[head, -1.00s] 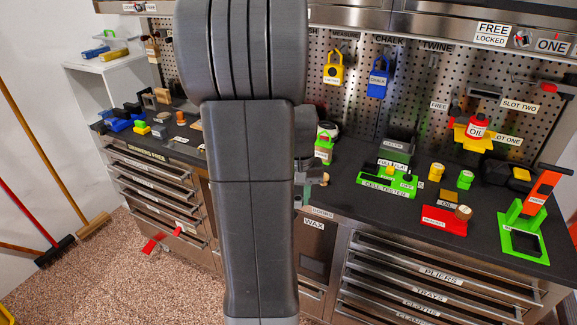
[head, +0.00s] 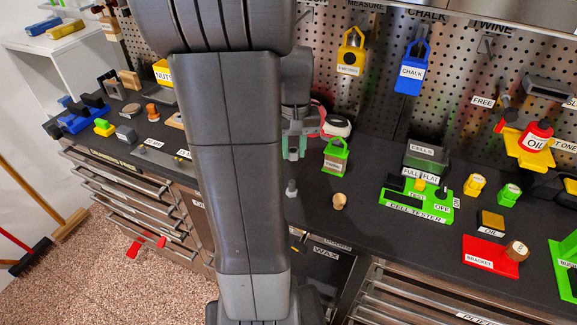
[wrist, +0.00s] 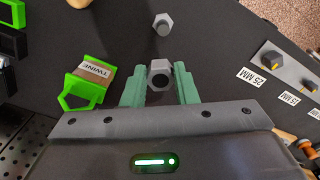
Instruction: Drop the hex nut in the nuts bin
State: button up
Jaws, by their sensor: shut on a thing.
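The hex nut (wrist: 159,75) is a grey six-sided ring with a dark hole. In the wrist view it sits between the green fingers of my gripper (wrist: 159,88), which are shut on it. In the head view my gripper (head: 296,148) points down over the black worktop, right of my arm; the nut is hard to make out there. The nuts bin (head: 164,73) is yellow with a NUTS label, at the back of the worktop left of my arm and partly hidden by it.
A grey hex-headed piece (head: 291,188) stands on the worktop near my gripper, also seen in the wrist view (wrist: 162,24). A green-framed twine block (head: 335,156) and a small tan piece (head: 339,201) are to the right. The green cell tester (head: 417,205) stands farther right.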

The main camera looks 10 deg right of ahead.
notch_tip(320, 180, down, 10)
jog(key=shift+r+p, duration=0.1)
jog(key=shift+p, duration=0.25)
jog(key=o, duration=1)
